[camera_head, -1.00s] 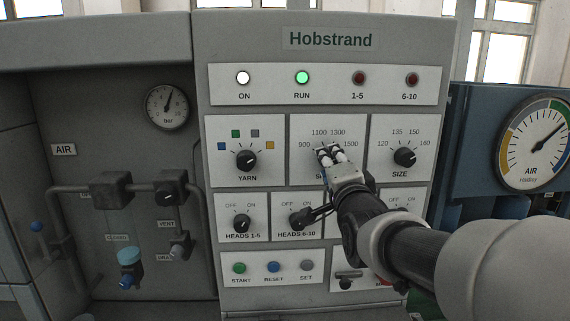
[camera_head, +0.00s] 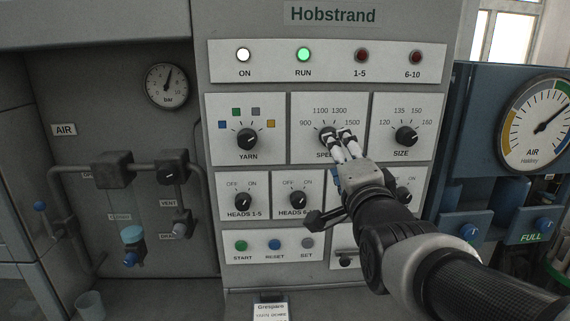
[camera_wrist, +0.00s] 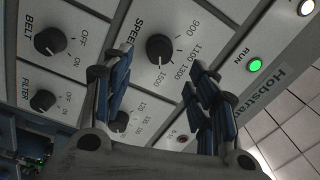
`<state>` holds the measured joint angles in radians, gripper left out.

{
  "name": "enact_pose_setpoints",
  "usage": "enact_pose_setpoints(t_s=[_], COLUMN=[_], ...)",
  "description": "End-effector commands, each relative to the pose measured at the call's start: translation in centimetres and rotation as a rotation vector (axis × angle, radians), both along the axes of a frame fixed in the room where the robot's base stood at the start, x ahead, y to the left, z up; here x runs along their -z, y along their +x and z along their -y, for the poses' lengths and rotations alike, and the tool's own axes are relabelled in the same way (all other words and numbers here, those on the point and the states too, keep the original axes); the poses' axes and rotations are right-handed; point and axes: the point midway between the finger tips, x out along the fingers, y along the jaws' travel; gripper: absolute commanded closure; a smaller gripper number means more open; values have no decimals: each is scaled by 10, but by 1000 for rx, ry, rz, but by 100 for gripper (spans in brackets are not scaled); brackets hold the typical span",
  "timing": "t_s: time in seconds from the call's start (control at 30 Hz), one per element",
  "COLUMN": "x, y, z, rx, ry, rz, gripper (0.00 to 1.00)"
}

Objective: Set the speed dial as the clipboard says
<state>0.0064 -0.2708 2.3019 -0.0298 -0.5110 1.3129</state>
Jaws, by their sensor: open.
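The speed dial (camera_head: 328,135) is a black round knob on the Hobstrand panel, under a scale of 900, 1100, 1300 and 1500. It also shows in the wrist view (camera_wrist: 160,47); I cannot surely read its pointer. My gripper (camera_head: 345,136) is open and empty, just right of the dial in the head view and partly covering its label. In the wrist view my gripper's fingers (camera_wrist: 150,78) are spread, with the dial beyond and between them, apart from both. A white printed card (camera_head: 270,309) shows at the bottom edge; I cannot tell whether it is the clipboard.
The yarn dial (camera_head: 247,139) and size dial (camera_head: 406,137) flank the speed dial. Heads switches and the start button (camera_head: 241,245) sit below. The run lamp (camera_head: 303,55) glows green. A blue unit with an air gauge (camera_head: 537,124) stands at right.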

Motion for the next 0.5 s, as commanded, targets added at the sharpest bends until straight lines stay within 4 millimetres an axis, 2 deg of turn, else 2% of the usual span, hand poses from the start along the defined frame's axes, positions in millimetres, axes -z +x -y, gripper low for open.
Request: enact_pose_setpoints(t_s=[0.03, 0.2, 0.5], x=[0, 1, 3], y=[-11, -35, -46], z=[0, 0, 0], rx=[0, 1, 0], ry=[0, 1, 1], rz=[3, 1, -1], gripper=[47, 47, 47])
